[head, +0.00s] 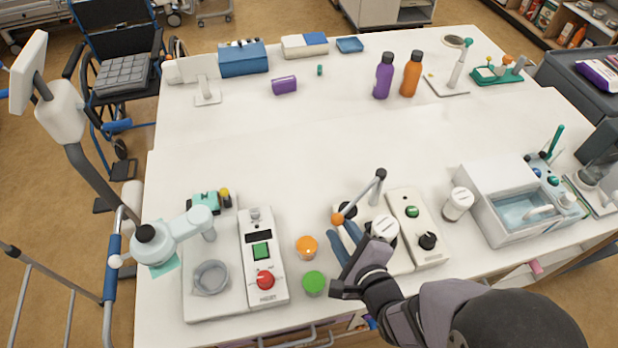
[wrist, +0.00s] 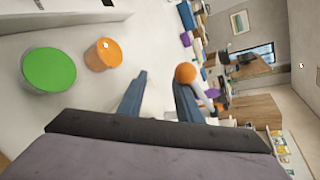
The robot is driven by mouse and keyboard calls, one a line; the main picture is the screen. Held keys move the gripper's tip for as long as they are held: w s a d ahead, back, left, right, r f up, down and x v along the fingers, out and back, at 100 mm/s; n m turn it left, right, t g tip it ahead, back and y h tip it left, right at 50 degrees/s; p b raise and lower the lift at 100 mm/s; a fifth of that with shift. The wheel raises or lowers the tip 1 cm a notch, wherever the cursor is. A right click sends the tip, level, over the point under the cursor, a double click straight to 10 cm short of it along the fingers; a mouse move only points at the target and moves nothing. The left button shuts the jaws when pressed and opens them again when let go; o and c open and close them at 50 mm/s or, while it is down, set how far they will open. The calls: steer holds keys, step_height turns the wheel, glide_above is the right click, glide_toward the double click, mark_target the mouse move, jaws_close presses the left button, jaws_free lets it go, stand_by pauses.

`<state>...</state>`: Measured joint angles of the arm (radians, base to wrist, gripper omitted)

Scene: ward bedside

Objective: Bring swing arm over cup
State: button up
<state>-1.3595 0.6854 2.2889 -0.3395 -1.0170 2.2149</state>
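A grey swing arm (head: 362,196) runs from its upright post at the back right to an orange ball (head: 338,218) at its free end. In the wrist view the ball (wrist: 186,73) is at the tip of the right finger, not between the fingers; contact is unclear. My gripper (head: 341,236) is open and looks empty, its blue fingers (wrist: 158,90) apart. A dark round thing (head: 346,209) shows partly under the swing arm; I cannot tell if it is the cup. A grey round cup (head: 211,278) stands on the left unit, near a pale teal arm head (head: 152,245).
An orange-lidded jar (head: 307,247) and a green-lidded jar (head: 314,283) stand left of my gripper. A white-lidded jar (head: 384,228) and a control box (head: 417,228) are close on its right. The table's middle is clear.

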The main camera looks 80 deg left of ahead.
steer(key=shift+v, duration=1)
steer(key=shift+r, duration=0.15)
steer(key=w+d+r+p, duration=0.1)
steer(key=w+d+p, duration=0.1)
steer(key=w+d, duration=0.4)
steer(key=shift+d+p, duration=0.25)
steer(key=shift+p, duration=0.05)
stand_by(0.5)
steer(key=shift+r, duration=0.15)
